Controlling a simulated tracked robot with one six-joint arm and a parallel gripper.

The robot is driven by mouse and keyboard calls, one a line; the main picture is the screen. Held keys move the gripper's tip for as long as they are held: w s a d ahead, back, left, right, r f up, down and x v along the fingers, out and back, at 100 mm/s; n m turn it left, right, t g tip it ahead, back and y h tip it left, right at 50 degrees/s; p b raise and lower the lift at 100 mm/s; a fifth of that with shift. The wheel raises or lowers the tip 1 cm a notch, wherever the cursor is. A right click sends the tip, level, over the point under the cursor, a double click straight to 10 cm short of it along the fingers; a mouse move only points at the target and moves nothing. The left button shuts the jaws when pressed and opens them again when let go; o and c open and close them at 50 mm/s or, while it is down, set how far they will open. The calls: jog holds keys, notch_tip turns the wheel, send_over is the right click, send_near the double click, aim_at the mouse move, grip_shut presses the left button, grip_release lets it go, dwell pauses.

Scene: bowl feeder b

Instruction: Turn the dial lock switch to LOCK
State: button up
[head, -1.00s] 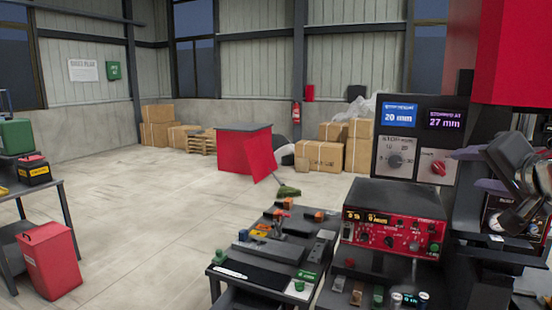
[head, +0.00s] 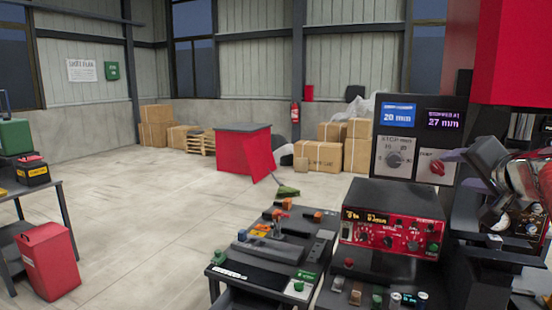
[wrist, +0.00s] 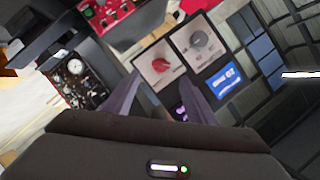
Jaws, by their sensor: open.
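A red knob (head: 437,168) sits on the right white plate of the upright control panel. It also shows in the wrist view (wrist: 160,66). I cannot read its label or setting, nor tell for sure that it is the dial lock switch. Left of it is a grey dial (head: 395,158) on a plate marked "STOP mm", seen too in the wrist view (wrist: 200,40). My gripper (head: 450,156) is open and empty just right of the red knob. In the wrist view my gripper (wrist: 162,79) has its fingertips either side of the knob's lower edge; contact is unclear.
Two displays, a blue one (head: 399,116) reading 20 mm and a purple one (head: 444,121) reading 27 mm, sit above the plates. A red-fronted control box (head: 390,230) stands below. A bench (head: 262,272) with small parts lies left. Open floor is beyond.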

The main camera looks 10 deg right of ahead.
aim_at(441, 170)
jog(key=x, duration=0.7)
jog(key=shift+w+d, duration=0.15)
jog(key=shift+w, duration=0.2)
jog(key=shift+c, duration=0.4)
jog(key=c, duration=0.9)
jog(key=shift+d, duration=0.3)
jog(key=shift+c, duration=0.3)
jog(key=shift+a+f, duration=0.1)
jog(key=shift+a, duration=0.05)
